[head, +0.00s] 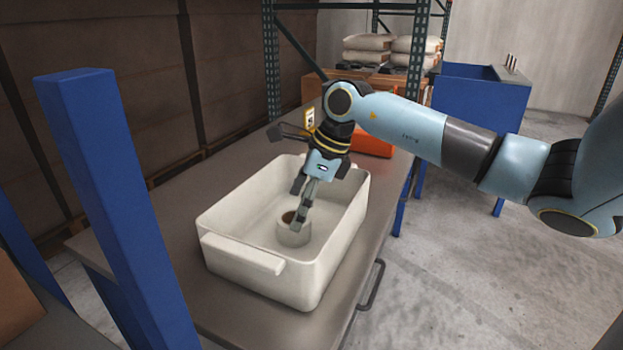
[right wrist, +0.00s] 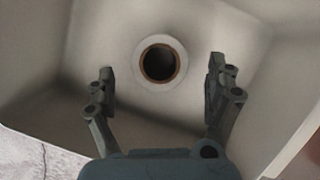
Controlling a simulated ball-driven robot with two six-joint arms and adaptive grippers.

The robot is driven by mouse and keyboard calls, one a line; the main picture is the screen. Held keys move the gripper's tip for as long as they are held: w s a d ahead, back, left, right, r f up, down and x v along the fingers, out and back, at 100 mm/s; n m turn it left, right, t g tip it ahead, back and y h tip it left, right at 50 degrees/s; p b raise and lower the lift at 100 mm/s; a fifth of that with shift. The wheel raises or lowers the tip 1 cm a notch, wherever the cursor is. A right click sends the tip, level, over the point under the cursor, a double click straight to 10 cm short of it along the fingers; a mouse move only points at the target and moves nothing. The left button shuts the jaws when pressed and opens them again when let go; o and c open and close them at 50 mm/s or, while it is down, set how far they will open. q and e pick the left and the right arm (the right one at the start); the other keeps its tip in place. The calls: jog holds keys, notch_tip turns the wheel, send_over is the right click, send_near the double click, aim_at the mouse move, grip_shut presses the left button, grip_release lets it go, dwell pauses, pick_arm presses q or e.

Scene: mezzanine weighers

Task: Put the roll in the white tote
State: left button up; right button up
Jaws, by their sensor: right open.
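The white tote (head: 243,258) stands on the grey table, and its inside fills most of the right wrist view (right wrist: 215,35). The roll (head: 293,236) is white with a brown core and stands upright on the tote floor. In the right wrist view the roll (right wrist: 137,70) shows end-on, ahead of and between the fingers, with gaps on both sides. My right gripper (head: 302,212) is open and points down into the tote, just above the roll. In the head view a finger overlaps the roll's top edge. My left gripper is not in view.
A blue post (head: 115,200) rises at the left in front of the table (head: 200,180). Behind the tote is an orange object (head: 372,142). A blue bin (head: 478,110) and stacked sacks (head: 366,48) stand farther back. The floor at right is clear.

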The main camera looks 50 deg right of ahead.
jog(key=v, duration=0.8)
jog(key=shift+r, duration=0.2)
jog(key=shift+s, duration=0.1)
